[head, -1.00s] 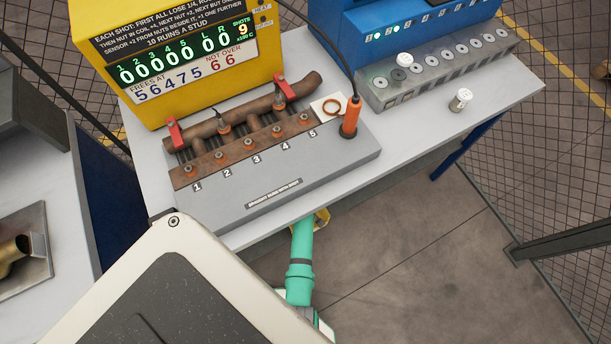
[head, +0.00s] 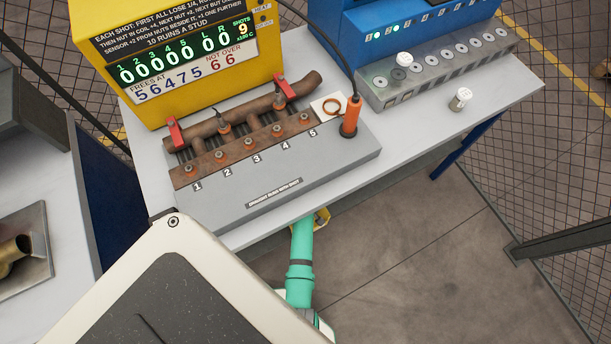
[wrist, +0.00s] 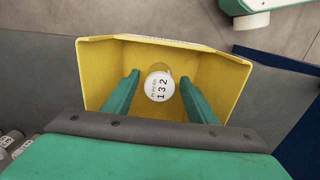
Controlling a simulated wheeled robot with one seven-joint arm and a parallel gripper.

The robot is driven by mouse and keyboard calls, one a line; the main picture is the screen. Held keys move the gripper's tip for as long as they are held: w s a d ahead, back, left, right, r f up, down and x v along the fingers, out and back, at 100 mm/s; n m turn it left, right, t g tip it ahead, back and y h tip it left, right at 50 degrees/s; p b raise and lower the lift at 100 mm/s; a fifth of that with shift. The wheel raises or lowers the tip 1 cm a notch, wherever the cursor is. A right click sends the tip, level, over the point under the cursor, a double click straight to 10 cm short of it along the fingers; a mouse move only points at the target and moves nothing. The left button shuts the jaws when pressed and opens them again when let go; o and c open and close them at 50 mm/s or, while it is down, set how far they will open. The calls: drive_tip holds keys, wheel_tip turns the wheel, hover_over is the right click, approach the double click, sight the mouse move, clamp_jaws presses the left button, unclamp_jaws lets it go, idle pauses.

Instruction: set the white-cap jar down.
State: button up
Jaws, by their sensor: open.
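In the wrist view a jar with a round white cap (wrist: 160,86), marked 132, sits inside a yellow open-topped bin (wrist: 228,78). My gripper (wrist: 159,78) is open, with one green finger on each side of the cap and a visible gap on both sides. The jar's body is mostly hidden below its cap. In the head view only my green arm shows below the bench edge, with a small bit of yellow beside it; the gripper is hidden there.
The grey bench (head: 420,130) carries a studded manifold fixture (head: 285,185), a yellow display box (head: 170,50) and a grey rack (head: 385,97). One white-capped jar (head: 404,60) is on the rack, another (head: 460,99) on the bench. Several jars (wrist: 12,143) show at the wrist view's lower left.

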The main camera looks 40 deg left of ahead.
drive_tip(key=shift+r, duration=2.75)
drive_tip(key=shift+d, duration=0.1)
